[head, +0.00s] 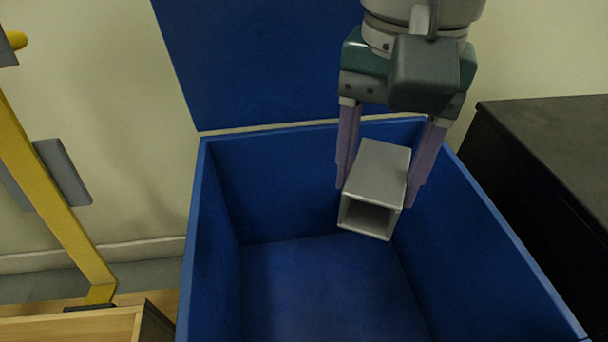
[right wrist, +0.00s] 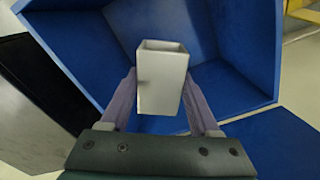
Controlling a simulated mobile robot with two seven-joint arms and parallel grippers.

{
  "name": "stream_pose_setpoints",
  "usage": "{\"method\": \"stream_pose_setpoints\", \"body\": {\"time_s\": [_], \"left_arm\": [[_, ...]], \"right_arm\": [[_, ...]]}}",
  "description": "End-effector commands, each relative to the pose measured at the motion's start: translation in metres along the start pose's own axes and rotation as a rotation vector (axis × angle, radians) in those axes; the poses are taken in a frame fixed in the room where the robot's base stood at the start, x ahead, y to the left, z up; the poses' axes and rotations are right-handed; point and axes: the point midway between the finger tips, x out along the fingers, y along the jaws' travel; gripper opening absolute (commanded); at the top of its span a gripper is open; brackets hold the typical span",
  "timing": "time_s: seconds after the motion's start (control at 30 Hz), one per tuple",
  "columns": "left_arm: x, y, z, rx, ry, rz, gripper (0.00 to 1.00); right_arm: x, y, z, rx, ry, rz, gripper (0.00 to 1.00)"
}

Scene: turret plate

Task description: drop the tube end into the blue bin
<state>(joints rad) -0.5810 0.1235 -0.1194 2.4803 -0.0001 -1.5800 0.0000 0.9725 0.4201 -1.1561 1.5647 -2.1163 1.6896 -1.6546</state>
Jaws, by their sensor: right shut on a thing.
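The tube end is a light grey, square, hollow piece (head: 380,182), with its open end facing down toward the front in the head view. My right gripper (head: 383,190) is shut on it, with one purple finger on each side. The tube end also shows between the fingers in the right wrist view (right wrist: 162,85). The blue bin (head: 193,250) is open, with its lid raised at the back. The gripper holds the tube end over the bin's opening, toward the back right. The visible bin floor is empty. My left gripper is not in view.
The raised blue lid (head: 265,60) stands behind the bin. A black cabinet (head: 560,150) stands close on the right. A yellow post (head: 50,190) and a wooden box (head: 75,328) are on the left. The bin's front left interior is clear.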

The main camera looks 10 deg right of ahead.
Motion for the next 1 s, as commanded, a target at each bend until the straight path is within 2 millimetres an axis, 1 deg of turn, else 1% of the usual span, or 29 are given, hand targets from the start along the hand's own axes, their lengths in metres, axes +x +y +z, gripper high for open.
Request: {"method": "stream_pose_setpoints", "body": {"time_s": [0.03,0.3,0.43,0.67,0.7,1.0], "left_arm": [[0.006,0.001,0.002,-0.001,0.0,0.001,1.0],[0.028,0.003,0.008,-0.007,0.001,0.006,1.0],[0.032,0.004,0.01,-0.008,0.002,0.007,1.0],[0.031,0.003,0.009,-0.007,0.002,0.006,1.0],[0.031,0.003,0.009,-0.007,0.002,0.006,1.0],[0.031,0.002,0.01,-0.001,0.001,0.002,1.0]], "right_arm": [[0.009,0.0,0.001,0.0,-0.002,-0.001,0.0],[0.042,0.0,0.0,0.0,-0.001,0.0,0.0],[0.048,0.0,0.0,-0.001,-0.001,-0.001,0.0],[0.048,0.0,0.0,-0.001,0.0,-0.001,0.0],[0.048,0.0,0.0,-0.001,0.0,-0.001,0.63],[0.048,0.0,0.0,-0.001,0.0,0.0,0.97]]}}
